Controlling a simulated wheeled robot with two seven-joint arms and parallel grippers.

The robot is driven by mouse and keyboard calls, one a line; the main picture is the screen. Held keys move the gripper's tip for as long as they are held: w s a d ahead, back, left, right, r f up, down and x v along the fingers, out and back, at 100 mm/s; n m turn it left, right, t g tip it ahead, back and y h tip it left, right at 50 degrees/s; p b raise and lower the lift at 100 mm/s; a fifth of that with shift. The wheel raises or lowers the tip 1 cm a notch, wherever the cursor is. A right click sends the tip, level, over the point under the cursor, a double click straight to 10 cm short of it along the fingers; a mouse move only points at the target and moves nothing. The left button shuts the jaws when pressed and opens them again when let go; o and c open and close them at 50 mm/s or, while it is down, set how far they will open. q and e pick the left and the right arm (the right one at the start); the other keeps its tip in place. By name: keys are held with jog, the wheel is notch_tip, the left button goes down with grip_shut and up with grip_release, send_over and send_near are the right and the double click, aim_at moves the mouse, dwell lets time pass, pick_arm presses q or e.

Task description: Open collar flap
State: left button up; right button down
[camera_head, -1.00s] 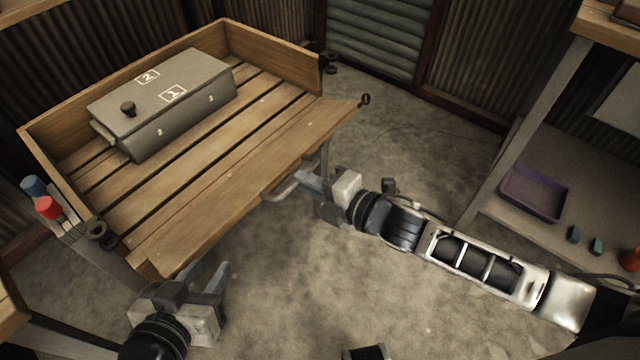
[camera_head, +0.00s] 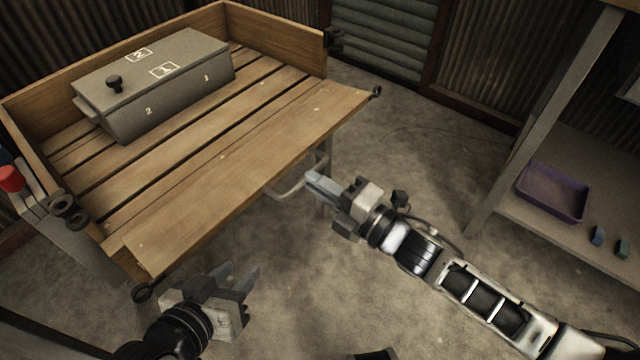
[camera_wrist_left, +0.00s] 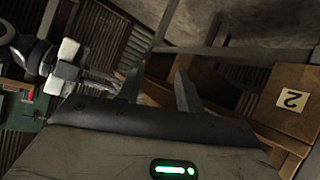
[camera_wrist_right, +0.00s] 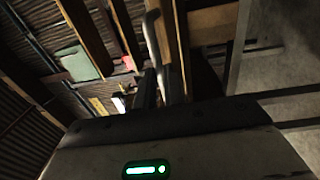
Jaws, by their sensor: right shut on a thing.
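The wooden collar (camera_head: 285,38) stands around the slatted deck, with walls up at the back and left. Its front flap (camera_head: 235,175) is folded outward, with its broad inner face showing upward; its exact tilt is hard to tell. A bent metal handle (camera_head: 278,190) shows below the flap's outer edge. My right gripper (camera_head: 314,182) is shut on the handle; a pale curved bar also runs to its fingers in the right wrist view (camera_wrist_right: 153,35). My left gripper (camera_head: 246,280) is open and empty, below and right of the flap's near corner.
A grey lidded box (camera_head: 155,85) with a black knob and number labels sits on the deck. A shelf with a purple tray (camera_head: 552,192) stands at the right. Open concrete floor (camera_head: 410,150) lies between shelf and collar.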

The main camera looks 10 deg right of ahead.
jog(key=shift+w, duration=0.1)
jog(key=c, duration=1.5)
grip_release()
pick_arm(q)
jog(key=shift+s+a+f+g+y+p, duration=0.1)
jog(key=shift+a+f+g+y+p, duration=0.25)
jog(key=shift+f+p, duration=0.5)
pick_arm(e)
jog(key=v, duration=1.6)
pick_arm(q)
jog(key=shift+r, duration=0.15)
